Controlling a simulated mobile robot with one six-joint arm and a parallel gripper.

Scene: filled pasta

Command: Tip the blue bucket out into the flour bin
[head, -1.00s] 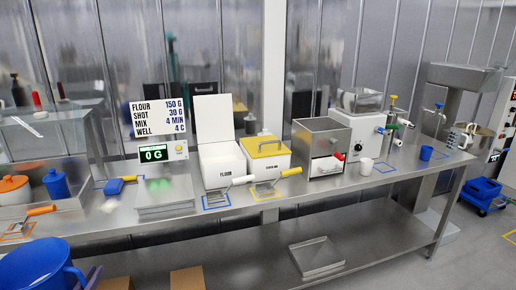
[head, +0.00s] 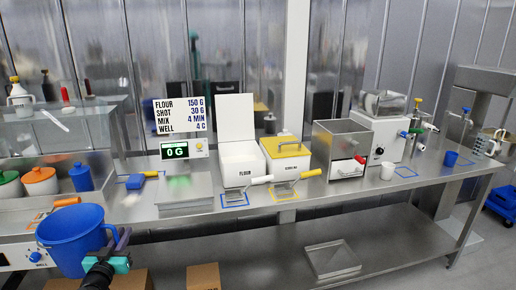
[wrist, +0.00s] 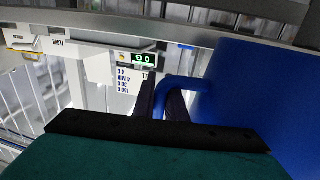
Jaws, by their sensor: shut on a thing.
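The blue bucket (head: 72,248) is at the lower left of the head view, roughly upright, held in the air in front of the counter's left part. What is inside it cannot be told. My gripper (head: 116,243) is at its right side, shut on its handle. In the wrist view the fingers (wrist: 164,100) close around the blue handle (wrist: 188,82), and the bucket wall (wrist: 258,95) fills the right side. The white flour bin (head: 241,172) stands on the counter, right of and beyond the bucket, its lid (head: 235,120) raised upright.
A scale (head: 186,186) reading 0 G stands left of the flour bin. The yellow-lidded bin (head: 285,160) stands close on its right. Scoops with white and yellow handles lie in front of the bins.

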